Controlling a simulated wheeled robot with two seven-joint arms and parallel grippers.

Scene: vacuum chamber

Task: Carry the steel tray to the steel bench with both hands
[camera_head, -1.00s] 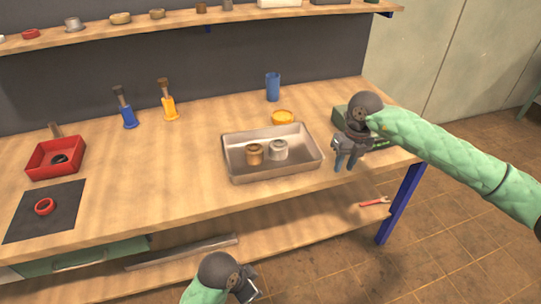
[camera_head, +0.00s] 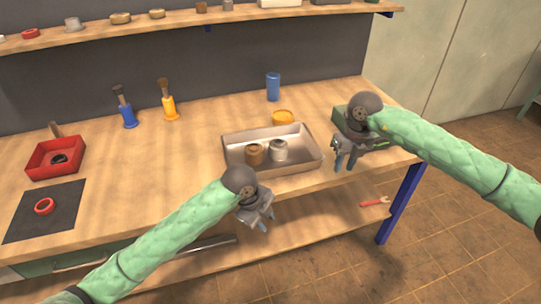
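The steel tray (camera_head: 304,138) is a shallow rectangular metal pan on the wooden workbench near its front edge. It holds a brown cylindrical part (camera_head: 254,154) and a silver cylindrical part (camera_head: 279,151). My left gripper (camera_head: 262,222) is in front of the tray's near left corner, just off the bench's front edge, and partly covers that corner. Whether its fingers are apart is unclear. My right gripper (camera_head: 343,163) is just right of the tray with its fingers pointing down and apart, and nothing between them. I cannot make out a separate steel bench.
The wooden workbench (camera_head: 120,175) also holds a red bin (camera_head: 38,160), a dark mat (camera_head: 22,222) with a red ring, two brushes, a blue cup (camera_head: 273,87), a yellow dish (camera_head: 283,117) and a green box (camera_head: 342,116). A shelf (camera_head: 100,28) runs above. Floor is open at right.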

